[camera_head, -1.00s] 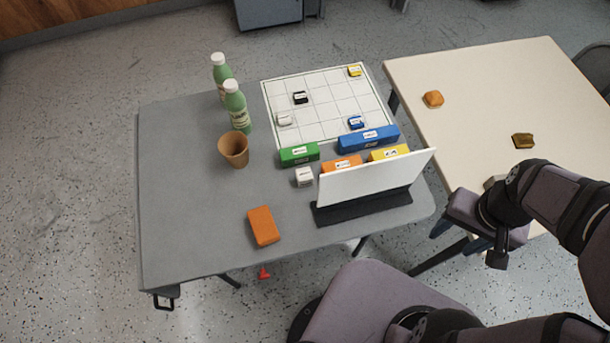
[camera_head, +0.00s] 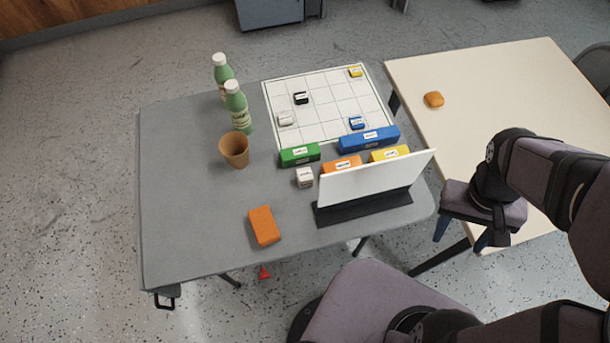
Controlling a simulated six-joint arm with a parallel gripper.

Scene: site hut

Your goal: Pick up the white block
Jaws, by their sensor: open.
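One white block (camera_head: 286,119) with a dark label sits on the left part of the gridded white board. A second white block (camera_head: 304,178) stands on the grey table, just left of the upright white panel. My gripper (camera_head: 463,238) is open and empty, fingers pointing down, at the right by the gap between the grey table and the cream table. It is well to the right of both white blocks and touches neither.
The upright white panel (camera_head: 378,178) stands between my gripper and the near white block. Green (camera_head: 300,155), blue (camera_head: 369,139), orange and yellow blocks crowd behind it. A brown cup (camera_head: 234,150) and green bottles stand left.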

